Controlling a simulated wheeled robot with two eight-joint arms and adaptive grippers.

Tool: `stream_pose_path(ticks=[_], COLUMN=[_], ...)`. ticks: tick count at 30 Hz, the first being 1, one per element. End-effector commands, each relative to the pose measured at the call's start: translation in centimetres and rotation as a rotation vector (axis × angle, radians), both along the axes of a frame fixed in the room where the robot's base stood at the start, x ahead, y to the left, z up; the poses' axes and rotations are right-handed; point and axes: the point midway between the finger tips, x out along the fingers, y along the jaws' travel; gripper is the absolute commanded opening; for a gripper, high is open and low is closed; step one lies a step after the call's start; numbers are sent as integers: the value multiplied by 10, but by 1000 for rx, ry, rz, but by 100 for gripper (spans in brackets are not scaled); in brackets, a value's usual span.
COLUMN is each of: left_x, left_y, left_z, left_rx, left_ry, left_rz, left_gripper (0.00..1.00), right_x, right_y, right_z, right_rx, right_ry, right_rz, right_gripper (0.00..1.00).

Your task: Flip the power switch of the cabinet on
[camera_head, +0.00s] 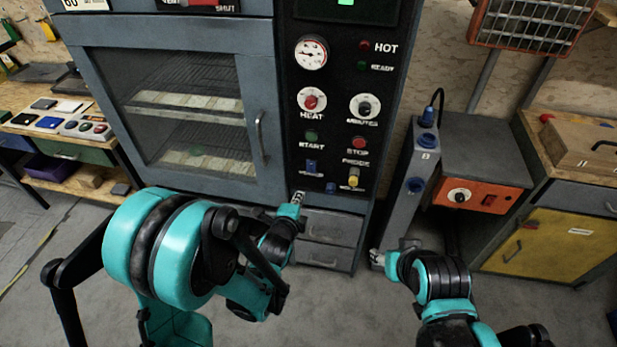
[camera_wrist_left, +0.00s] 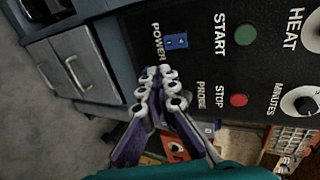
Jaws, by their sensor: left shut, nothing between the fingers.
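The cabinet (camera_head: 180,30) is a grey-blue oven with a glass door and a black control panel. Its power switch (camera_head: 311,167) is a small blue rocker low on the panel, below the green START button; in the left wrist view the switch (camera_wrist_left: 176,41) sits beside the POWER label. My left gripper (camera_head: 298,197) is shut and empty, just below the switch; in the left wrist view its fingertips (camera_wrist_left: 158,75) are close to the switch but appear apart from it. My right gripper (camera_head: 377,257) is low, right of the cabinet; its finger state is unclear.
Nearby on the panel are the red STOP button (camera_head: 358,142), a yellow-tipped probe plug (camera_head: 353,179) and knobs. Drawers (camera_head: 330,228) lie below. A grey post (camera_head: 408,185) and an orange-fronted unit (camera_head: 470,196) stand to the right. A shelf bench (camera_head: 60,135) is at left.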

Motion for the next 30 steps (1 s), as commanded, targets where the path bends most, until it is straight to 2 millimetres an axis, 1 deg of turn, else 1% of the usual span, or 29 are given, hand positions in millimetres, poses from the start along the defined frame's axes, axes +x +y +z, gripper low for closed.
stream_pose_path(ticks=[7, 11, 14, 19, 21, 26, 30], left_x=[1, 7, 20, 49, 64, 93, 113], left_y=[0, -1, -4, -10, -12, -18, -22], left_z=[0, -2, -8, -20, -29, -44, -45], left_rx=[-2, -1, -1, -3, -2, -2, -3], left_ry=[1, 1, 1, 2, 1, 1, 2], left_rz=[1, 2, 2, 3, 2, 2, 3], left_gripper=[0, 0, 0, 0, 0, 0, 0], right_x=[0, 0, 0, 0, 0, 0, 0], right_y=[0, 0, 0, 0, 0, 0, 0], right_z=[0, 1, 3, 10, 3, -8, -15], right_rx=[0, 0, 0, 0, 0, 0, 0], right_ry=[0, 0, 0, 0, 0, 0, 0], right_rz=[0, 0, 0, 0, 0, 0, 0], right_gripper=[49, 49, 49, 49, 49, 49, 49])
